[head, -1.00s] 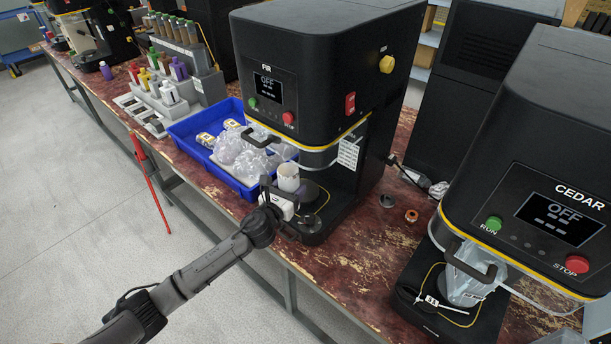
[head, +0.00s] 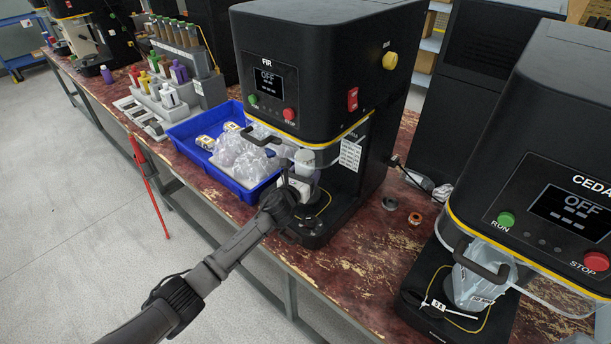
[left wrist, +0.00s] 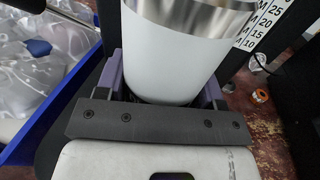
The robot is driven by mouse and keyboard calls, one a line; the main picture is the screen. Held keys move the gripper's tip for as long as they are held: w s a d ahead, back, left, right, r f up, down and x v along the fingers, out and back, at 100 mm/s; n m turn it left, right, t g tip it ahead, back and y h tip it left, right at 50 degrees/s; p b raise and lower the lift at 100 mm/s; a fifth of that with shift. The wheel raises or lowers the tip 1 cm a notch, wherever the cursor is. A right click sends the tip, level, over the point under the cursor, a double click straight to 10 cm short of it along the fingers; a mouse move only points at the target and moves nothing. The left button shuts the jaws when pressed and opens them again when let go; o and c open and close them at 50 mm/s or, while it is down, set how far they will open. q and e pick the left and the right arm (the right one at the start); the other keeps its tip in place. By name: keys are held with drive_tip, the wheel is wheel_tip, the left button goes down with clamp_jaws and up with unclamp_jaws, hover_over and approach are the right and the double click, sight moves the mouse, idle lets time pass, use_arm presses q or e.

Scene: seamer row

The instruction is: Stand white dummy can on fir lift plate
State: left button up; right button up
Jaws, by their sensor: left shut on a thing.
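The white dummy can (left wrist: 180,55) fills the top of the left wrist view, a white body with a silver metal rim, standing upright between the fingers. My left gripper (left wrist: 165,90) is shut on it. In the head view the can (head: 305,160) shows small, just under the raised clear guard of the black FIR machine (head: 320,55). My left gripper (head: 297,185) there is at the machine's front opening. The lift plate is largely hidden behind the gripper and can; the dark FIR base (head: 316,232) shows below. I cannot tell whether the can touches the plate. My right gripper is not in view.
A blue bin (head: 186,146) with clear plastic bags stands close left of the FIR machine. The CEDAR machine (head: 548,120) stands at the right, with a bagged item and a tag in its opening. Two small rings lie on the worn red bench (head: 365,255) between the machines.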

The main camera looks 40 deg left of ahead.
use_arm(q)
drive_tip(key=shift+a+r, duration=0.1)
drive_tip(key=shift+w, duration=0.1)
drive_tip(key=o, duration=1)
drive_tip(key=shift+s, duration=0.2)
drive_tip(key=shift+s+d+p, duration=0.4)
drive_tip(key=shift+s+p, duration=0.05)
drive_tip(key=shift+s, duration=1.5)
drive_tip(key=shift+s+d+p, duration=0.35)
drive_tip(key=shift+s+p, duration=0.05)
drive_tip(key=shift+s, duration=1.5)
drive_tip(key=shift+s+d+p, duration=0.4)
drive_tip(key=shift+s+p, duration=0.05)
drive_tip(key=shift+s, duration=1.5)
